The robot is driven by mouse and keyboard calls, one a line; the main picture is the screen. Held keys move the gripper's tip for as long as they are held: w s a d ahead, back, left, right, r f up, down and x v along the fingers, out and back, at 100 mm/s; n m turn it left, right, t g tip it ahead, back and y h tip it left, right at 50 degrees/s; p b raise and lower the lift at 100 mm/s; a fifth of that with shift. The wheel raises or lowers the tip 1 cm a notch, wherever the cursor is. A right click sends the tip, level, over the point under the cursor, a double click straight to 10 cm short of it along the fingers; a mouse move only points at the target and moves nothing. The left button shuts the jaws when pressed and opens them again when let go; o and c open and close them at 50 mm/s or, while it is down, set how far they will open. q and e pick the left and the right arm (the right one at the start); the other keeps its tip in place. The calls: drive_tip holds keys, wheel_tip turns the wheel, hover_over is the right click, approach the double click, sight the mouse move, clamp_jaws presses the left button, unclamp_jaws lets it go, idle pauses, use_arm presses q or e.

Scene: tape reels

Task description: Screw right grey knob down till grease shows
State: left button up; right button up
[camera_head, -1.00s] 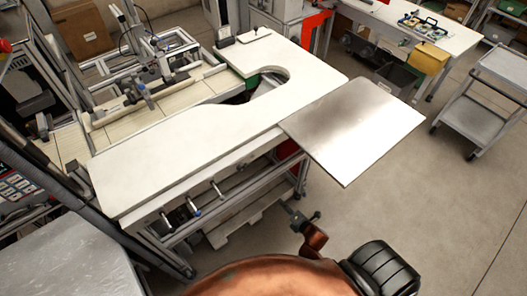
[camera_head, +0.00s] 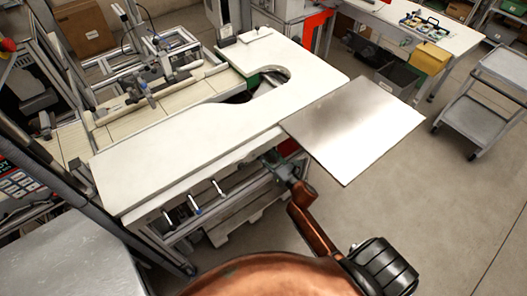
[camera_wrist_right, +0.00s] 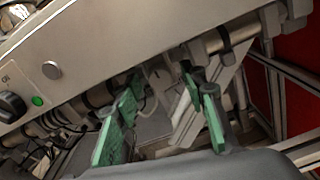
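Under the front edge of the white worktable (camera_head: 200,137) several small handles stick out. I cannot tell for sure which of these is the right grey knob. My right gripper (camera_head: 270,158) is at the table's front edge, to the right of these handles, partly hidden under the edge. In the right wrist view its green fingers (camera_wrist_right: 162,80) are apart, with pipes and framing behind them and nothing clearly held. My left gripper is not in view.
A metal plate (camera_head: 355,130) juts out at the table's right end. In the wrist view a black dial (camera_wrist_right: 11,106) and a green light (camera_wrist_right: 37,101) sit on the panel at left, and grey pipework (camera_wrist_right: 225,40) runs under the edge.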

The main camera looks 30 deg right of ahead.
drive_tip(key=shift+w, duration=0.35)
drive_tip(key=shift+c, duration=0.4)
clamp_jaws()
